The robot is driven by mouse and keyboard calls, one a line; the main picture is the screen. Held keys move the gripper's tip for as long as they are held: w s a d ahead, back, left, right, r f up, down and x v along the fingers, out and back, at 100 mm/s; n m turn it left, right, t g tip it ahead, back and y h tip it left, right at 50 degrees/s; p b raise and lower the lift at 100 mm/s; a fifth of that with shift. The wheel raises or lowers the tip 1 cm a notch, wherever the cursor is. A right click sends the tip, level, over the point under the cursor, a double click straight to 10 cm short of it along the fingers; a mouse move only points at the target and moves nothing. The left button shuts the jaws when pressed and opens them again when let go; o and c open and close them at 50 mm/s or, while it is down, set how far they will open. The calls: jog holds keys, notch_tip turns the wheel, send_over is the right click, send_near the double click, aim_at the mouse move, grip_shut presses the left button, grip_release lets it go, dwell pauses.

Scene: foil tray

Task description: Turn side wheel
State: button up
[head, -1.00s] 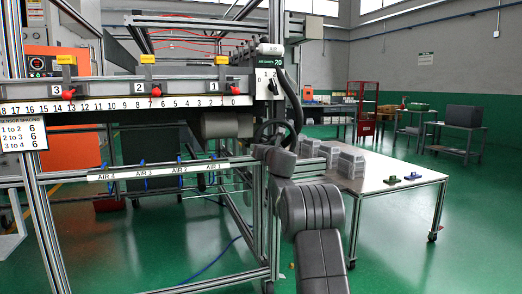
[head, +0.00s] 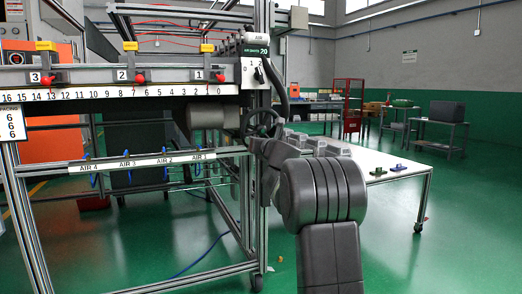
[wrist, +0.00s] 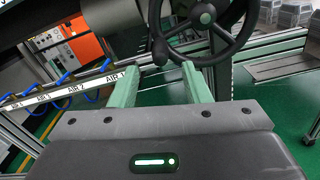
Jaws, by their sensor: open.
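The side wheel is a dark spoked handwheel (head: 262,122) on the right end of the machine frame, below the air knob panel. It also shows large at the top of the wrist view (wrist: 205,22), with a knob on its rim at the left. My gripper (wrist: 160,80) is open, its two green fingers pointing toward the wheel's lower left part. The right finger's tip lies just below the wheel's lower rim in the picture; I cannot tell whether it touches. In the head view my own arm hides the fingers.
A grey cylinder (head: 212,117) sits left of the wheel. The AIR-labelled rail (head: 140,160) runs below it. A white-topped table (head: 385,160) with grey blocks and green and blue pieces stands at the right. Open green floor (head: 465,220) lies beyond.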

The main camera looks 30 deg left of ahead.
jog(key=shift+v, duration=1.9)
jog(key=p+x, duration=0.3)
jog(key=x, duration=0.9)
jog(key=shift+w+r+p, duration=0.1)
jog(key=shift+p, duration=0.2)
jog(key=shift+p+x, duration=0.35)
jog(key=shift+x, duration=0.5)
jog(key=shift+d, duration=0.1)
